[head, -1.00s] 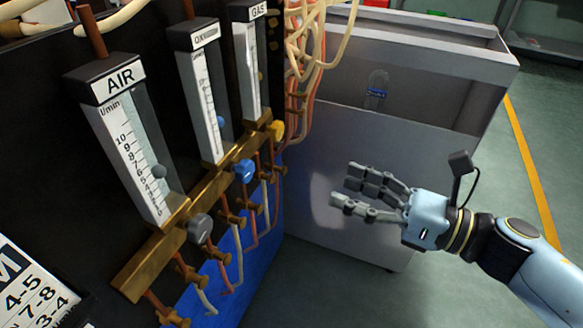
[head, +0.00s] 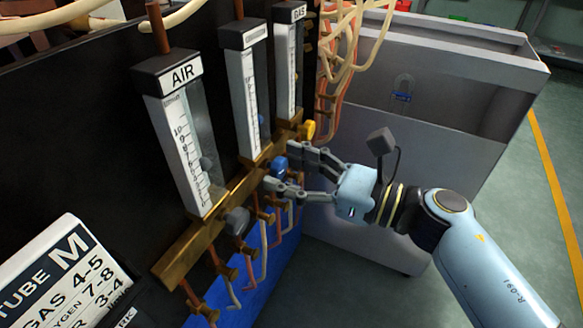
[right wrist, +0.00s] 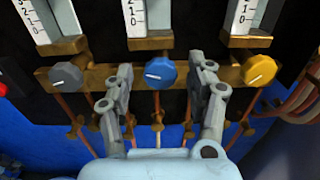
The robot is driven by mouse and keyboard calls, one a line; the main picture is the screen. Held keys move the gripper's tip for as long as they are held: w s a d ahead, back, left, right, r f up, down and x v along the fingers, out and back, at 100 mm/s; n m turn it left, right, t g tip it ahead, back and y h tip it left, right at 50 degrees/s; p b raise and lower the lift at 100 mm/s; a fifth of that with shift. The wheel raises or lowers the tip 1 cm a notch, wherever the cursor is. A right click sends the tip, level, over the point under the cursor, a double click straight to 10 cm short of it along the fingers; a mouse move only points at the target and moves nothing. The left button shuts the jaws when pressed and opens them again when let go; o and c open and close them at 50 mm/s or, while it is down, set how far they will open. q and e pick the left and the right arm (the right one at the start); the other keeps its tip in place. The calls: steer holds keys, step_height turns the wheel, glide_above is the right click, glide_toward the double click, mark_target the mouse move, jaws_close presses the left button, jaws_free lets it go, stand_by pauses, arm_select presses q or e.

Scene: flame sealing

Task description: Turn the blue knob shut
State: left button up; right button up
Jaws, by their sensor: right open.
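The blue knob (head: 280,165) sits on the brass manifold (head: 190,250) under the middle flow meter (head: 247,95). In the right wrist view the blue knob (right wrist: 160,74) is at the centre, with a white mark on its face. My right gripper (head: 285,170) is open at the knob. In the wrist view its fingers (right wrist: 160,82) stand to the left and right of the knob, with gaps visible on both sides. My left gripper is not in view.
A grey knob (right wrist: 65,75) and a yellow knob (right wrist: 259,70) flank the blue one on the manifold. Hoses hang below. A chart (head: 65,275) stands at lower left. A grey cabinet (head: 440,130) stands behind my right arm; a hose bundle (head: 340,50) hangs beyond the meters.

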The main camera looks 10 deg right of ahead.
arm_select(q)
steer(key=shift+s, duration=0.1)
arm_select(e)
steer(key=c, duration=1.1)
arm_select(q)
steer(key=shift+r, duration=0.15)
